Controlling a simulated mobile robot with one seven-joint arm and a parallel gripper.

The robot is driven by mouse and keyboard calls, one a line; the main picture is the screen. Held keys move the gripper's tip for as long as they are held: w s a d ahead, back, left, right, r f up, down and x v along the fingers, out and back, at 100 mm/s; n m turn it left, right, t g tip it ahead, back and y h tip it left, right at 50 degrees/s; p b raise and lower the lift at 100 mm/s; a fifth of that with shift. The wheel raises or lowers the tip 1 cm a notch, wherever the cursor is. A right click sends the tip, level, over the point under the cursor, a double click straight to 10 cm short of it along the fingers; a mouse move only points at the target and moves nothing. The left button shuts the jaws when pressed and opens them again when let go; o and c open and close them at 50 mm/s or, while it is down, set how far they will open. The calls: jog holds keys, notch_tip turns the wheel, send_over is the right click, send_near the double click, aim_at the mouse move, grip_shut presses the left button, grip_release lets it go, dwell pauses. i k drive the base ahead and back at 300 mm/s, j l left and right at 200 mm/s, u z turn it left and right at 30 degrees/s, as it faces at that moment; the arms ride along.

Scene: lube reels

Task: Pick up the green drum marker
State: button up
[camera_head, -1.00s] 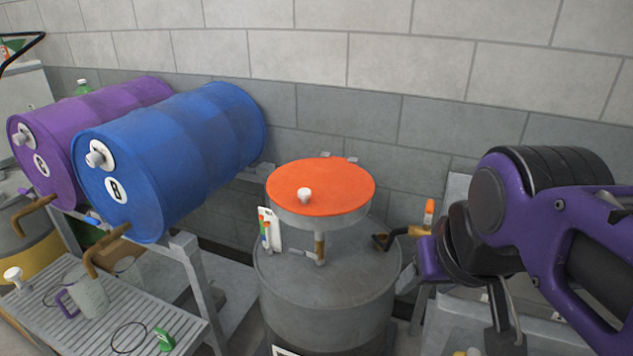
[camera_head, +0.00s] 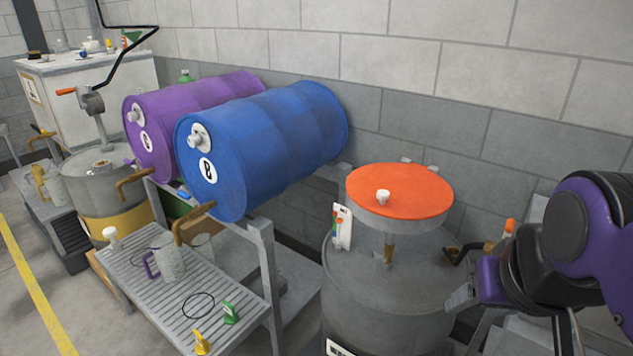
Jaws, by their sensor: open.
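A small green marker (camera_head: 231,312) lies on the slatted grey shelf (camera_head: 150,305) in front of the blue drum, near the shelf's right edge. A thin black ring (camera_head: 198,306) lies just left of it. A yellow piece of similar size (camera_head: 202,343) sits just in front of it. My gripper (camera_head: 566,335) hangs at the lower right, partly cut off by the frame edge. It is open, far to the right of the green marker, with the grey drum between them. I see nothing in it.
The blue drum (camera_head: 265,140) and purple drum (camera_head: 190,105) lie on a rack with brown taps over the shelf. A grey drum (camera_head: 385,290) with an orange-topped round piece (camera_head: 400,188) stands between shelf and arm.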

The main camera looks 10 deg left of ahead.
aim_at(231, 318)
jog(key=j+u, duration=0.2)
jog(key=u, duration=0.15)
jog(key=j+u, duration=0.45)
jog(key=u, duration=0.2)
jog(key=l+z, duration=0.25)
jog(key=z, duration=0.15)
jog(key=k+l+z, duration=0.1)
jog(key=l+z, duration=0.3)
jog(key=i+z, duration=0.15)
jog(key=z, duration=0.2)
jog(key=k+j+u, duration=0.1)
jog(key=u, duration=0.25)
jog(key=k+j+u, duration=0.1)
jog(key=j+u, duration=0.3)
jog(key=i+j+u, duration=0.1)
jog(key=u, duration=0.4)
jog(key=k+j, duration=0.1)
jog(key=k, duration=0.55)
